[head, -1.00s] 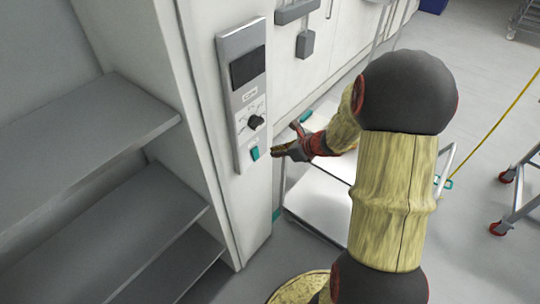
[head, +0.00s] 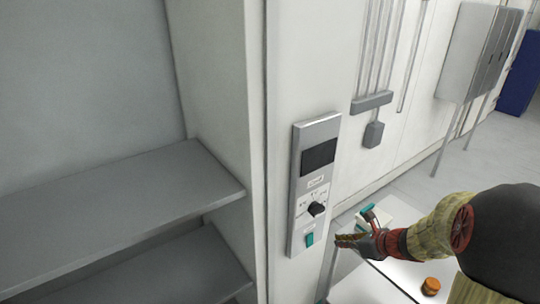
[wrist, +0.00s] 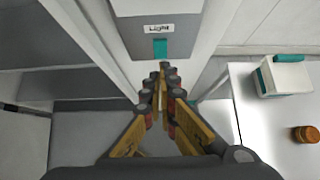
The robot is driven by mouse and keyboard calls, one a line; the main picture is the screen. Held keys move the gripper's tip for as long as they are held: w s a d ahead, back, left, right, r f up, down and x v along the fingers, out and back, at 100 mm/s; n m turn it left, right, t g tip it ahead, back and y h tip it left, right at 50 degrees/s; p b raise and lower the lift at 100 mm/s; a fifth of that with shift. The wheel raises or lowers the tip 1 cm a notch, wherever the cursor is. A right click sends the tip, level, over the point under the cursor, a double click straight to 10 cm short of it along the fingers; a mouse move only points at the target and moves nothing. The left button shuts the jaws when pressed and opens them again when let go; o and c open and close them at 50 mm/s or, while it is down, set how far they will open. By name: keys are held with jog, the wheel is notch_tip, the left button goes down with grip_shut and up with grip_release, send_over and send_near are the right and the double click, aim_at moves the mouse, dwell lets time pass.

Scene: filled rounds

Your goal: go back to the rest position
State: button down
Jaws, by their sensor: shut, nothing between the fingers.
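My gripper (head: 341,240) is at the lower right of the head view, just right of the control panel (head: 300,222) on the white cabinet post. Its fingers are shut, with nothing between them. In the wrist view my gripper (wrist: 165,72) points at the panel's lower end, where a teal switch (wrist: 160,48) sits under a "Light" label. The teal switch also shows in the head view (head: 309,239), below a black knob (head: 317,209) and a dark display (head: 318,156). The fingertips look apart from the switch.
Grey shelves (head: 115,215) stand open at left. A white table (wrist: 262,125) to the right holds an orange-brown jar (head: 430,286) and a white box with teal edging (wrist: 285,76). A grey cabinet on legs (head: 470,55) and a blue bin (head: 520,75) stand farther back.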

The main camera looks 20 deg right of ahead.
jog(key=s+a+r+n+g+h+b, duration=0.2)
jog(key=s+a+n+b, duration=1.2)
jog(key=n, duration=1.8)
jog(key=s+a+g+h, duration=0.1)
jog(key=s+a, duration=0.4)
jog(key=s, duration=0.2)
jog(key=shift+s+a+r+b, duration=0.2)
jog(key=shift+s+a+b, duration=0.1)
